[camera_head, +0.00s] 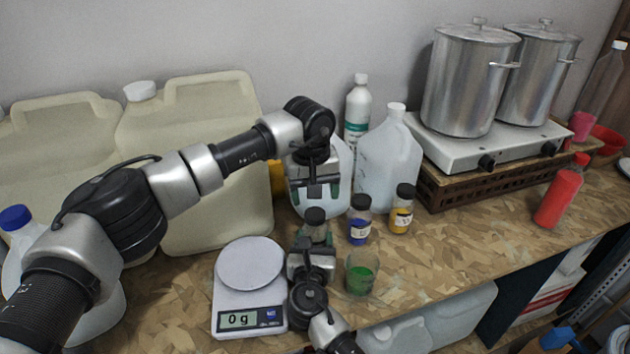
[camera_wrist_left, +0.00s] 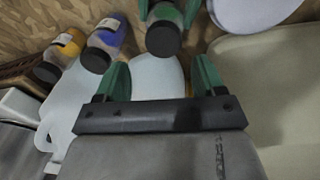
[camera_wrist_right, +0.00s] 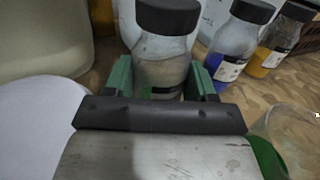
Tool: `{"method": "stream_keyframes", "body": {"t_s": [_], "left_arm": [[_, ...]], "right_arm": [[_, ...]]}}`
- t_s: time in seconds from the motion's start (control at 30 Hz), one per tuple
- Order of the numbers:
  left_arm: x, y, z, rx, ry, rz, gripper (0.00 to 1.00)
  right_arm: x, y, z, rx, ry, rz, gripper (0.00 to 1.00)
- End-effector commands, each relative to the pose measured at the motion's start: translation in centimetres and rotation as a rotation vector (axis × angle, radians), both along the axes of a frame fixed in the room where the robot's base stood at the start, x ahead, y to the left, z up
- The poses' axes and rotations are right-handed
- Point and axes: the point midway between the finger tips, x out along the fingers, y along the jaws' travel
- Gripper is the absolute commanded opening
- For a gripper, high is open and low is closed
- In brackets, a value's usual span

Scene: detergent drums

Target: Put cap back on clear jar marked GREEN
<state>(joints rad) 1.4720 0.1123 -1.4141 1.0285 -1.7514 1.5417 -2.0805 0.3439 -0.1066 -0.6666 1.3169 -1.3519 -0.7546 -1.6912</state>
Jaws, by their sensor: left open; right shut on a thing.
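The clear jar (camera_wrist_right: 162,62) stands upright between the green fingers of my right gripper (camera_wrist_right: 163,80), which is shut on its body. Its black cap (camera_wrist_right: 167,15) sits on the jar's mouth; whether it is screwed down I cannot tell. In the head view the jar's cap (camera_head: 315,215) shows just beyond my right gripper (camera_head: 314,246). The jar's label is mostly hidden and I cannot read it. My left gripper (camera_head: 318,190) is open and empty, pointing down above and behind the jar. The left wrist view shows the cap (camera_wrist_left: 163,39) just beyond its spread fingers (camera_wrist_left: 162,78).
A blue jar (camera_head: 360,222) and a yellow jar (camera_head: 401,210), both black-capped, stand to the right. A beaker of green liquid (camera_head: 361,275) is beside my right gripper. A scale (camera_head: 233,311) reading 0 g is on the left. Large jugs (camera_head: 391,160) stand behind.

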Motion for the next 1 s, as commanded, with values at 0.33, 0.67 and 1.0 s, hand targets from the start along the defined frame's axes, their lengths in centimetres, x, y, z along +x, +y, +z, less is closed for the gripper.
{"method": "stream_keyframes", "body": {"t_s": [0.33, 0.67, 1.0], "left_arm": [[0.1, 0.0, 0.5, -0.043, 0.056, 0.734, 0.69], [0.1, -0.1, 0.9, -0.081, 0.098, 1.432, 0.69], [0.2, -0.1, 1.3, -0.117, 0.128, 2.153, 0.69]], "right_arm": [[0.0, 0.0, 0.0, 0.0, 0.0, 0.0, 0.0], [0.0, 0.0, 0.0, 0.0, 0.0, 0.0, 0.0], [0.0, 0.0, 0.0, 0.0, 0.0, 0.0, 0.0]]}}
